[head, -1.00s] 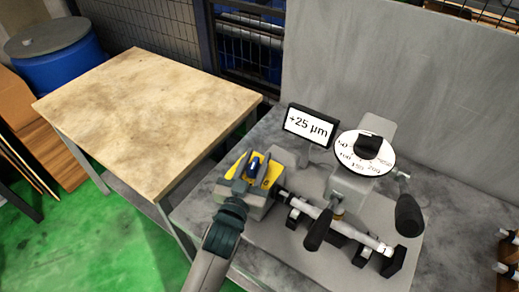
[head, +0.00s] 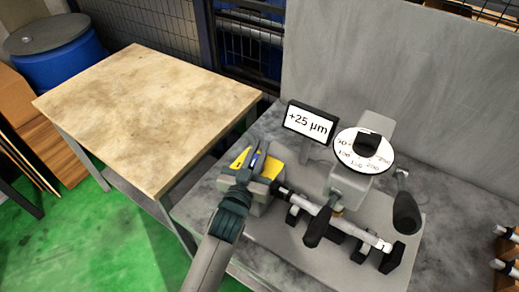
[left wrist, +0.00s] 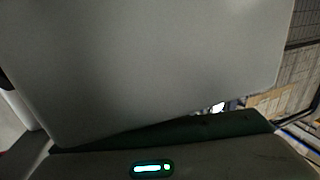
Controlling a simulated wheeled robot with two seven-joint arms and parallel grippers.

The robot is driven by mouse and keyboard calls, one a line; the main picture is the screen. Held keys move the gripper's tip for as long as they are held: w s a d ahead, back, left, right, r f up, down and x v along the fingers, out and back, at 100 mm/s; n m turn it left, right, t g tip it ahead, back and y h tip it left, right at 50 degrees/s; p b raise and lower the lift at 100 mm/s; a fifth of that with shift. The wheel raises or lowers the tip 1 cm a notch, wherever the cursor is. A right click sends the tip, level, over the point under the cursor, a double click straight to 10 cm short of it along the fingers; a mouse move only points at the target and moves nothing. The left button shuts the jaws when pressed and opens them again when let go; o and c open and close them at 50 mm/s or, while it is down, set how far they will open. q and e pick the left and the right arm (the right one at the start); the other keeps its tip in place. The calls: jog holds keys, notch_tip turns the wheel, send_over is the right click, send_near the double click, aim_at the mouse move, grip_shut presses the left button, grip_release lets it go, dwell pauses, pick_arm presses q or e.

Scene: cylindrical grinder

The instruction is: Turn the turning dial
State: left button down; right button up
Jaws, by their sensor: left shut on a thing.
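The round white dial (head: 347,158) with black numbers and a black knob (head: 367,144) sits on the grinder at the right of the head view. A small display (head: 310,122) beside it reads "+25 µm". My left gripper (head: 251,171) is at the yellow-and-grey block (head: 277,171) at the left end of the machine, apart from the white dial. It is shut on a part there, which the gripper mostly hides. In the left wrist view a large plain grey surface (left wrist: 150,65) blocks most of the scene. My right gripper is not in view.
A metal shaft (head: 345,227) lies across the machine front, with black-gripped handles (head: 407,212) near it. A grey panel (head: 420,90) stands behind. The wooden-topped table (head: 140,110) at left is bare. A blue barrel (head: 60,60) stands beyond it.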

pick_arm(q)
jog(key=shift+d+r+m+g+h+p, duration=0.1)
jog(key=shift+d+m+g+h+p, duration=0.15)
jog(key=shift+m+h+p, duration=0.6)
jog(key=shift+s+d+m+g+h+p, duration=0.15)
jog(key=shift+m+g+h+p, duration=0.2)
jog(key=shift+m+g+h, duration=0.6)
jog(key=shift+s+d+m+g+h, duration=0.2)
jog(key=shift+m+g+h, duration=0.1)
jog(key=shift+h, duration=0.7)
jog(key=shift+s+d+m+g+h, duration=0.1)
jog(key=shift+d+m+g+h, duration=0.05)
jog(key=shift+m+g+h, duration=0.3)
jog(key=shift+s+d+m+g+h, duration=0.1)
jog(key=shift+m+g+h, duration=0.25)
jog(key=shift+g+h, duration=0.2)
jog(key=c, duration=1.8)
grip_release()
jog(key=shift+o, duration=0.2)
jog(key=shift+s, duration=0.1)
